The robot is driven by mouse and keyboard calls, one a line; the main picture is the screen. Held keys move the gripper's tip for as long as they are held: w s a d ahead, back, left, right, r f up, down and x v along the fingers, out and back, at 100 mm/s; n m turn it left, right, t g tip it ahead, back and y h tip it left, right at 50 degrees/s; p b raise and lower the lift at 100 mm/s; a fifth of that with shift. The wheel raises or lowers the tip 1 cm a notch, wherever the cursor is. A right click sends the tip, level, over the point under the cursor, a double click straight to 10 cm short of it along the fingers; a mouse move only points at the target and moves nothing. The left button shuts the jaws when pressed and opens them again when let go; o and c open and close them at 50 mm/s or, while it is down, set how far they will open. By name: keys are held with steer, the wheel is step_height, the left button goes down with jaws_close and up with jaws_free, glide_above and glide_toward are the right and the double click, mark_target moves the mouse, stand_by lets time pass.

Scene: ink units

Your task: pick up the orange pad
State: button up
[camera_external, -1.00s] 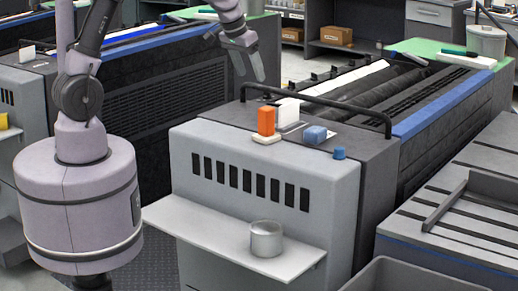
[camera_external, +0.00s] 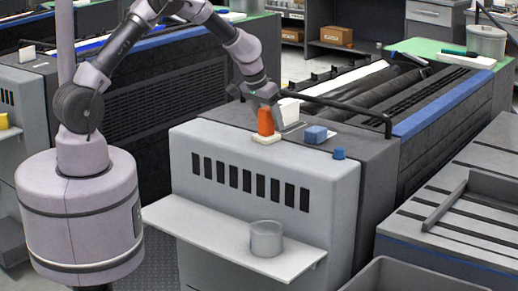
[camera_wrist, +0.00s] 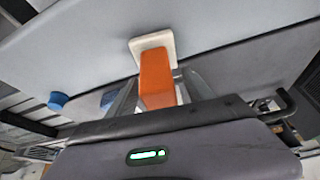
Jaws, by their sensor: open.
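The orange pad (camera_external: 265,121) is an upright orange block on a white base (camera_external: 268,138), on top of the grey machine unit near its front edge. In the wrist view the orange pad (camera_wrist: 156,78) stands between the two fingers, its white base (camera_wrist: 152,43) beyond it. My gripper (camera_external: 270,112) is over the pad from above, open, with a finger on each side. In the wrist view my gripper (camera_wrist: 157,92) shows gaps beside the pad that are narrow; contact cannot be told. The fingers hide part of the pad's upper end in the external view.
A blue block (camera_external: 315,134) sits close to the right, with a white block (camera_external: 289,110) behind. A small blue knob (camera_external: 339,153) is farther right. A black rail (camera_external: 345,107) runs behind them. A metal cup (camera_external: 266,240) stands on the shelf below.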

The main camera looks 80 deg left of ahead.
steer(key=c, duration=1.3)
jaws_close()
steer(key=shift+r, duration=0.1)
